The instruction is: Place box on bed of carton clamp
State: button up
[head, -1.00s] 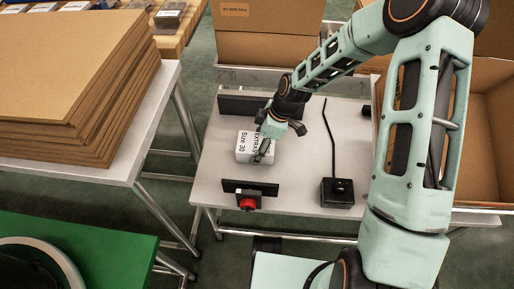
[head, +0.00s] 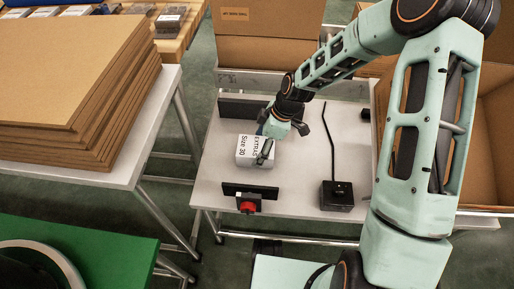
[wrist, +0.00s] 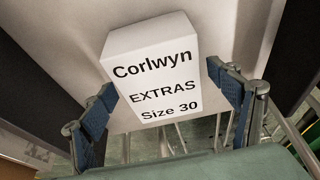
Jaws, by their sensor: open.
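The white box (head: 247,148), printed "EXTRAS Size 30", rests on the light bed of the carton clamp between its rear black plate (head: 243,106) and its front black plate (head: 268,191). A gap shows between the box and the front plate. My gripper (head: 281,141) is open at the right end of the box, with one finger in front of its near right part. In the wrist view the box (wrist: 153,69) stands ahead between the spread blue-padded fingers (wrist: 165,112); its face reads "Corlwyn EXTRAS Size 30". Its underside contact is hidden.
A red knob (head: 248,207) sits before the front plate. A black control box (head: 337,195) with a cable stands right on the white table (head: 300,205). Stacked cardboard sheets (head: 75,80) are at left, open cartons (head: 490,130) at right and behind.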

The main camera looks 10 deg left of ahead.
jog(key=p+v, duration=0.3)
jog(key=v, duration=0.7)
jog(key=shift+r, duration=0.1)
